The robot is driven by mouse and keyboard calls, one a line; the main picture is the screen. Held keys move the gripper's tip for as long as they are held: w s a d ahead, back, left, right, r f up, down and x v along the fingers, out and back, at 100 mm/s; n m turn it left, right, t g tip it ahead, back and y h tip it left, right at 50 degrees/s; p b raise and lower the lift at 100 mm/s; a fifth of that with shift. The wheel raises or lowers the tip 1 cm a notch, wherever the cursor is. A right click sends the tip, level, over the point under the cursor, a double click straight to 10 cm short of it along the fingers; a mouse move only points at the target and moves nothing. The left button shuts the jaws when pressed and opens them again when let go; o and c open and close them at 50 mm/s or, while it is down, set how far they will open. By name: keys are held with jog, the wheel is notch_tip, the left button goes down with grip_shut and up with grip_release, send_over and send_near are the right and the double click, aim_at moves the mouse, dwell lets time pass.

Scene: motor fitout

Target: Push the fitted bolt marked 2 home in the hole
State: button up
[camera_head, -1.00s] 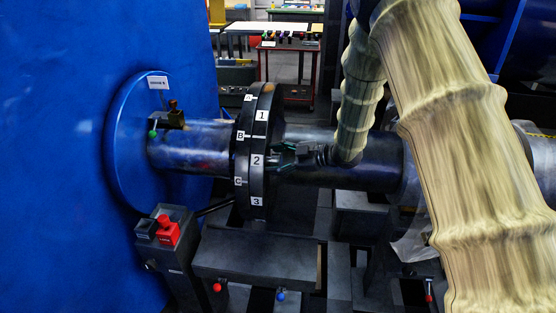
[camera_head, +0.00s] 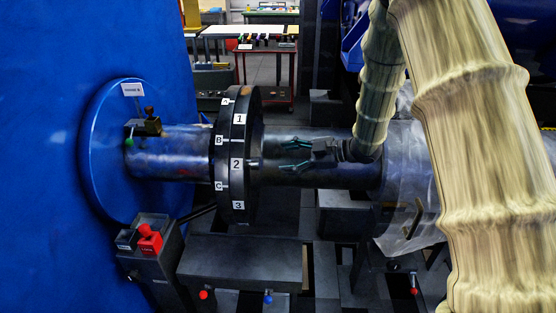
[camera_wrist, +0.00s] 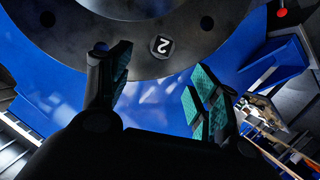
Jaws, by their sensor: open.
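The fitted bolt marked 2 (camera_wrist: 162,45) shows in the wrist view as a small dark head with a white 2, on the face of the dark flange (camera_wrist: 140,62). How far it stands out of its hole I cannot tell. In the head view the flange (camera_head: 254,135) is seen nearly edge-on, with a rim label 2 (camera_head: 237,164); the bolt itself is not discernible there. My gripper (camera_head: 284,156) is to the right of the flange, apart from it. Its green-padded fingers (camera_wrist: 160,77) are spread and empty, with the bolt beyond the gap between them.
A horizontal shaft (camera_head: 180,150) runs from a blue housing (camera_head: 50,150) to the flange. A box with a red switch (camera_head: 149,240) stands below left. A dark bench block (camera_head: 240,262) lies under the flange. A red cart (camera_head: 265,75) stands behind.

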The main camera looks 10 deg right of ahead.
jog(key=shift+s+d+r, duration=0.15)
jog(key=shift+s+d, duration=0.1)
jog(key=shift+d, duration=0.15)
